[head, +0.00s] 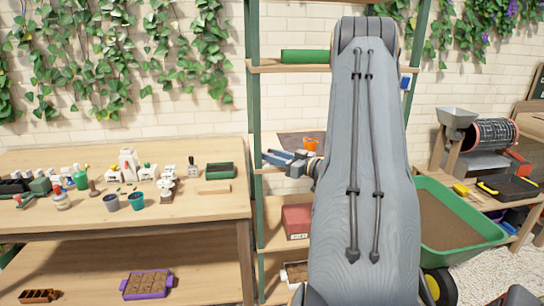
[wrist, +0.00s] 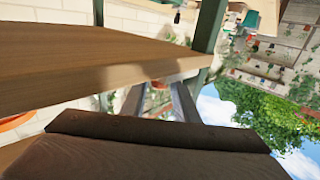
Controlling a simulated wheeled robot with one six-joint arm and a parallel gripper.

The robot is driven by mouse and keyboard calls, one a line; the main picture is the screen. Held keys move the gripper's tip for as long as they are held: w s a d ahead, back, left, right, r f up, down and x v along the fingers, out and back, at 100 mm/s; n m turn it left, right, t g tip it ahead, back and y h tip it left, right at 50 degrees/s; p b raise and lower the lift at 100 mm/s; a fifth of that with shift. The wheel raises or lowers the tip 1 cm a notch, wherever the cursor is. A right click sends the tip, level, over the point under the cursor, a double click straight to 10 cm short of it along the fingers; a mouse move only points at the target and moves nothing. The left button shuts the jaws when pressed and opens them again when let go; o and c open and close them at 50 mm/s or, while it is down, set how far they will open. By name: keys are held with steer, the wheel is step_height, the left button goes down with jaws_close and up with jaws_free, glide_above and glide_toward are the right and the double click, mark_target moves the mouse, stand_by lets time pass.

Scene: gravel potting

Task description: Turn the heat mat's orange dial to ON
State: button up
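In the head view a dark, flat mat (head: 288,139), seemingly the heat mat, lies on the middle shelf of the green-posted rack. A small orange item (head: 310,144) shows at its right, beside my arm; I cannot tell whether it is the dial or a pot. My gripper (head: 276,157) is at the shelf's front edge, left of my arm and below the orange item. In the wrist view the gripper's two fingers (wrist: 160,92) stand apart with nothing held between them. No dial or ON marking is readable.
A wooden shelf board (wrist: 90,80) runs close past the fingers in the wrist view. Left is a potting table (head: 60,215) with pots and tools. A red box (head: 297,220) is on the shelf below. A green wheelbarrow (head: 455,225) stands right.

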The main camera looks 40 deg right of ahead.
steer(key=b+v, duration=0.1)
steer(key=v, duration=0.6)
steer(key=shift+s, duration=0.25)
steer(key=shift+d, duration=0.15)
